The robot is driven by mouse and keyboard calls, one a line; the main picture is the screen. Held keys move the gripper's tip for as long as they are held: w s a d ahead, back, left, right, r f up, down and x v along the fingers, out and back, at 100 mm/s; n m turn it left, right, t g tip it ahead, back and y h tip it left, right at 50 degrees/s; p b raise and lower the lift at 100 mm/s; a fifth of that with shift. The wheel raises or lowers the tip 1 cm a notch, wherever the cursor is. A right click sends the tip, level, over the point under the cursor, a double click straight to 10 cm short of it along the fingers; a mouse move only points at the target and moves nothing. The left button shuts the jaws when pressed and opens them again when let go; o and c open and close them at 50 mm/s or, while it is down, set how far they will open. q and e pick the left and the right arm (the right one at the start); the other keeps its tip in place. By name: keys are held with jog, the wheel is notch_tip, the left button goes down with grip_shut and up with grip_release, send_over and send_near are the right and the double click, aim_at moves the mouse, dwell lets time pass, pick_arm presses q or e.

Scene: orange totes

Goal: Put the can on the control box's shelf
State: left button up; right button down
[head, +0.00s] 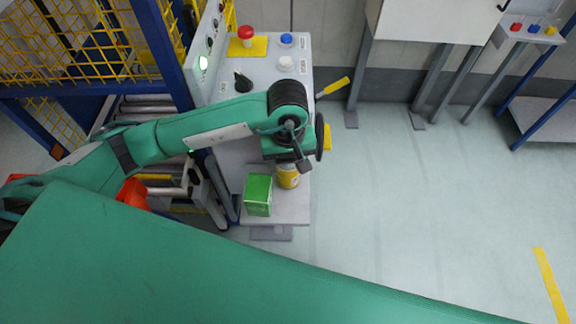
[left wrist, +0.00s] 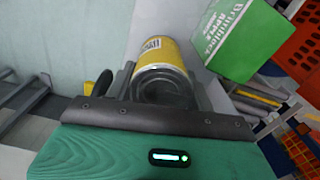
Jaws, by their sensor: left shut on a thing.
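The yellow can (head: 288,176) is beneath my left gripper (head: 291,163) in the head view, over or on the grey shelf (head: 290,208) of the control box (head: 268,75). In the left wrist view the can (left wrist: 160,65) sits between the two fingers of my left gripper (left wrist: 165,85), which is shut on it. Its metal end faces the camera. I cannot tell whether its far end touches the shelf. My right gripper is not in view.
A green box (head: 258,195) stands on the shelf just left of the can; it also shows in the left wrist view (left wrist: 235,35). The control panel has a red button (head: 246,33) and a yellow-handled lever (head: 335,86). A roller conveyor (head: 150,107) lies left. Floor on the right is clear.

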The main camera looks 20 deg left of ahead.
pick_arm(q)
jog(key=shift+f, duration=0.55)
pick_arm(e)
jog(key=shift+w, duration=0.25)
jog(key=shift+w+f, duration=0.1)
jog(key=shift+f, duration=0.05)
pick_arm(q)
jog(key=shift+f, duration=0.15)
jog(key=o, duration=1.2)
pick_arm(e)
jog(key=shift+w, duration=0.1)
